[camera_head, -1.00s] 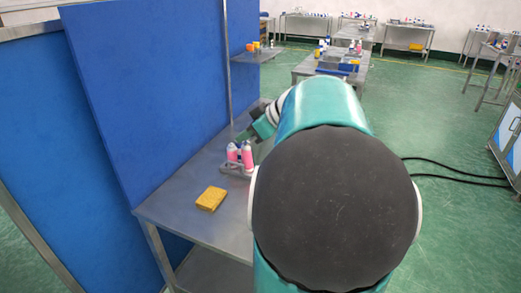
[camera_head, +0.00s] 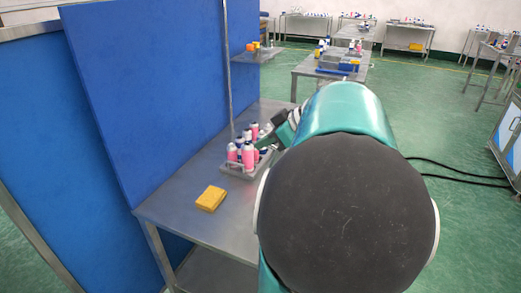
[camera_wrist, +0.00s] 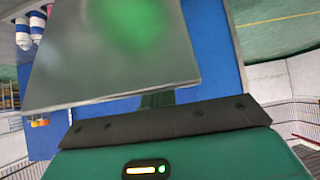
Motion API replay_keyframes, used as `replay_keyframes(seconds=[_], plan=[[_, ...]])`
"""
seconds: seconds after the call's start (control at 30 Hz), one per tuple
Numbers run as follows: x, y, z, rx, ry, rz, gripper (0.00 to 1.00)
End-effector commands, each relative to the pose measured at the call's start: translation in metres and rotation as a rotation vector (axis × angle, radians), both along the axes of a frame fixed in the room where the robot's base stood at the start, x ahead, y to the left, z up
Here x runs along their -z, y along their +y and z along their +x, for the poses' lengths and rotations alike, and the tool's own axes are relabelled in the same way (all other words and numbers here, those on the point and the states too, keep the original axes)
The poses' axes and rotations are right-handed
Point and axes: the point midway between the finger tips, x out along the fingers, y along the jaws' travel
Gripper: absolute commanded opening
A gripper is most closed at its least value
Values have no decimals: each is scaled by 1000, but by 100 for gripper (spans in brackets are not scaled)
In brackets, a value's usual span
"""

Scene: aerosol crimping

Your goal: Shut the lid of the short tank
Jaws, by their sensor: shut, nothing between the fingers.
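I cannot make out the short tank in the head view; my arm covers much of the table's right side. In the wrist view a flat grey metal sheet (camera_wrist: 115,55) with a blurred green reflection fills the upper middle. I cannot tell whether it is the tank's lid or another metal surface. My gripper (camera_wrist: 158,99) shows its dark green fingertips close together by the near edge of this sheet; contact is unclear. In the head view my gripper (camera_head: 268,143) is partly hidden, right beside the rack of bottles. It is shut and empty.
A rack (camera_head: 235,173) of pink, white and blue bottles stands on the metal table (camera_head: 185,212). A yellow block (camera_head: 211,199) lies nearer. A blue panel (camera_head: 150,90) bounds the table on the left.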

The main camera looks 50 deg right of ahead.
Motion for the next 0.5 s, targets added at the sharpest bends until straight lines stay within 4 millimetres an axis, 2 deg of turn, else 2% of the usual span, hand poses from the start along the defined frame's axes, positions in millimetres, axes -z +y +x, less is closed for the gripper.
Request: replay_keyframes(seconds=[0.37, 0.5], plan=[[1, -5, -16, 2, 1, 1, 0], [-7, -7, -20, 2, 0, -1, 0]])
